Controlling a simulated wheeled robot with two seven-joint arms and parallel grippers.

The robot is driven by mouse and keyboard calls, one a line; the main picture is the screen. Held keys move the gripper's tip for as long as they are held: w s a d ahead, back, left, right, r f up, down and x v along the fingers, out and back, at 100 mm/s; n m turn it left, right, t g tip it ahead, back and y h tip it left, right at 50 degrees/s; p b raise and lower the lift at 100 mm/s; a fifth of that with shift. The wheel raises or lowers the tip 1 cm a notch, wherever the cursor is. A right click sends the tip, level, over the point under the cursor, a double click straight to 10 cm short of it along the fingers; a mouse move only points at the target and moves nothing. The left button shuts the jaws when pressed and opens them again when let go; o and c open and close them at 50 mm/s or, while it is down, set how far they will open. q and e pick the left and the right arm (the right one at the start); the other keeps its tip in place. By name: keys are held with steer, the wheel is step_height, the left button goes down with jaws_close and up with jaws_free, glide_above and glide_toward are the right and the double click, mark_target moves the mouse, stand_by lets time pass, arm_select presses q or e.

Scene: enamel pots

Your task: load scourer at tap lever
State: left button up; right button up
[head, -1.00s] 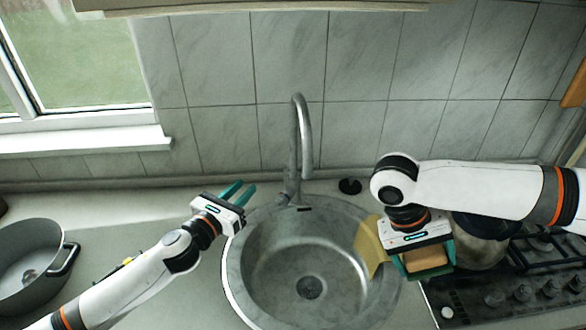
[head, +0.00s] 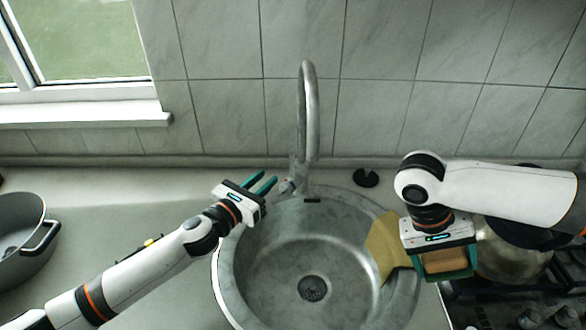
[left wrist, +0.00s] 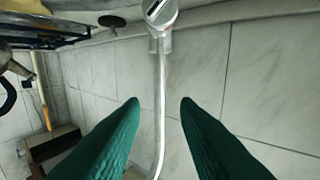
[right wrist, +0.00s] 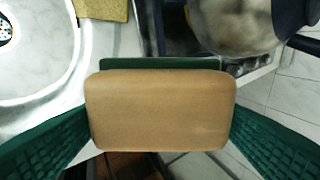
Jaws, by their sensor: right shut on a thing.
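The tap (head: 308,115) rises behind the round sink (head: 232,265); its lever (head: 287,186) is at the base on the left. My left gripper (head: 268,183) is open and empty just left of the lever, pointing at it. In the left wrist view the tap (left wrist: 160,85) runs between the open fingers (left wrist: 160,102). My right gripper (head: 446,268) is shut on the scourer (head: 446,262), a tan block with a green side, held over the sink's right edge. The scourer (right wrist: 160,110) fills the middle of the right wrist view.
A yellow cloth (head: 384,246) hangs over the sink's right rim. A metal pot (head: 510,255) stands on the hob (head: 520,300) at right. A grey pot (head: 22,240) stands at far left. A black plug (head: 366,178) lies behind the sink.

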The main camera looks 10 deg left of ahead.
arm_select(q)
steer(key=f, duration=0.2)
glide_above(292, 178)
steer(key=shift+w+a+r+p, duration=0.1)
steer(key=shift+w+r+p, duration=0.15)
steer(key=shift+w+p, duration=0.1)
steer(key=shift+s, duration=0.1)
steer(key=shift+c, duration=0.3)
jaws_close()
